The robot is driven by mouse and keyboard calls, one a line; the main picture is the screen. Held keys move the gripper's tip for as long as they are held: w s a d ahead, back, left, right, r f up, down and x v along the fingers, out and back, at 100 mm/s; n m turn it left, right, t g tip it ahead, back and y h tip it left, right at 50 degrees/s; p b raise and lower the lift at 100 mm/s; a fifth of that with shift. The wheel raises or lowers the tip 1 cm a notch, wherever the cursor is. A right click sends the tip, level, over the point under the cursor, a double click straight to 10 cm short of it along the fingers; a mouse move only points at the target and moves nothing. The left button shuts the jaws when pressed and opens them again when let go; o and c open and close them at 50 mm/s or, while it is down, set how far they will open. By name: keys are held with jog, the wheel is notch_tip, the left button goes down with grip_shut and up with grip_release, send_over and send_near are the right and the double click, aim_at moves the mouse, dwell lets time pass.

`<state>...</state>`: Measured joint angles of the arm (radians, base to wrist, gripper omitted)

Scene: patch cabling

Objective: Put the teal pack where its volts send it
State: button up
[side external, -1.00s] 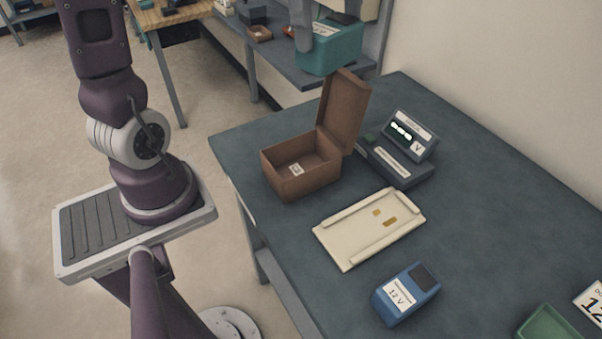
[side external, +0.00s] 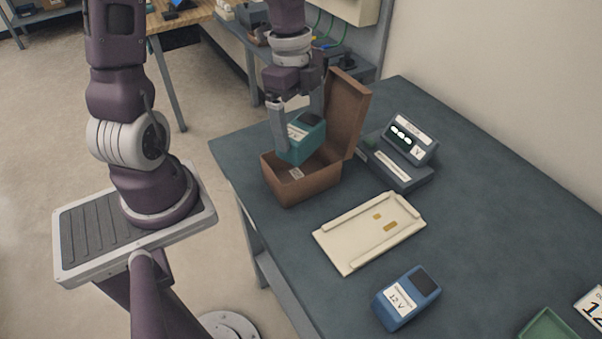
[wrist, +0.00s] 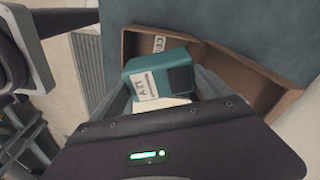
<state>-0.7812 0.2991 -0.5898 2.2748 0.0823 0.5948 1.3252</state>
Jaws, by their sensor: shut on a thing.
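The teal pack (side external: 304,143) is between the fingers of my gripper (side external: 298,136), which is shut on it. In the side view it hangs, slightly tilted, over the open brown box (side external: 312,186), its lower part near the rim. The wrist view shows the teal pack (wrist: 160,75) with a white label, too small to read surely, and a dark patch at one end. The box (wrist: 250,75) lies below it with its lid raised on the right in the side view. A small white label (side external: 296,174) shows on the box.
A cream tray (side external: 350,250) stands empty in front of the box. A tester (side external: 398,160) with a lit display is to the right. A blue pack (side external: 407,297) labelled 12 V lies nearer. A green tray (side external: 548,328) and a white card (side external: 592,302) are at the lower right.

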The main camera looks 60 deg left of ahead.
aim_at(296, 124)
notch_tip(296, 124, down, 9)
jog(key=shift+f, duration=0.15)
jog(key=o, duration=1.8)
jog(key=shift+o, duration=0.2)
jog(key=r, duration=0.4)
jog(key=a+r, duration=0.1)
jog(key=r, duration=0.7)
jog(key=shift+s+a+r, duration=0.1)
jog(key=shift+s+a, duration=0.05)
jog(key=shift+s, duration=0.15)
jog(key=s+d+r+n+t+y, duration=0.1)
jog(key=s+d+r+n+t, duration=0.4)
jog(key=s+r+n, duration=0.5)
jog(key=s+d+n, duration=0.1)
jog(key=s+n, duration=0.1)
jog(key=n, duration=0.1)
jog(key=shift+s+d+r+n, duration=0.25)
jog(key=shift+s+d+n, duration=0.05)
jog(key=shift+s, duration=0.05)
